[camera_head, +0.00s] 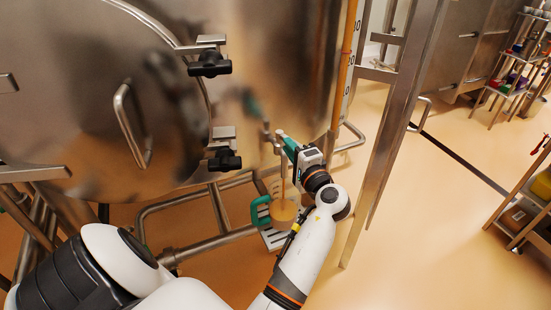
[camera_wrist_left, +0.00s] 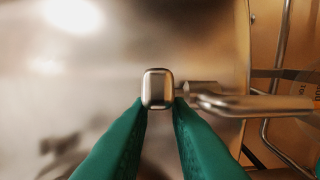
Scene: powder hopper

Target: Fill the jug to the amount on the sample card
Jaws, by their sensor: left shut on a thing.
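The jug (camera_head: 285,212) is clear with a green handle (camera_head: 260,211) on its left side. It stands upright below the hopper's outlet, with tan-orange contents in its lower part. A thin tan-orange column runs down into the jug from above. My left gripper (camera_head: 281,136), with green fingers, is at the valve on the steel hopper (camera_head: 285,60). In the left wrist view its fingers (camera_wrist_left: 159,112) are shut on a small rounded metal valve handle (camera_wrist_left: 157,88). The fill level cannot be read exactly. I do not see the sample card. My right gripper is not in view.
The jug rests on a slotted metal stand (camera_head: 272,238) among steel pipes (camera_head: 205,245). A steel upright (camera_head: 395,120) stands right of my left arm. A tan sight tube with a number scale (camera_head: 349,60) runs up the hopper.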

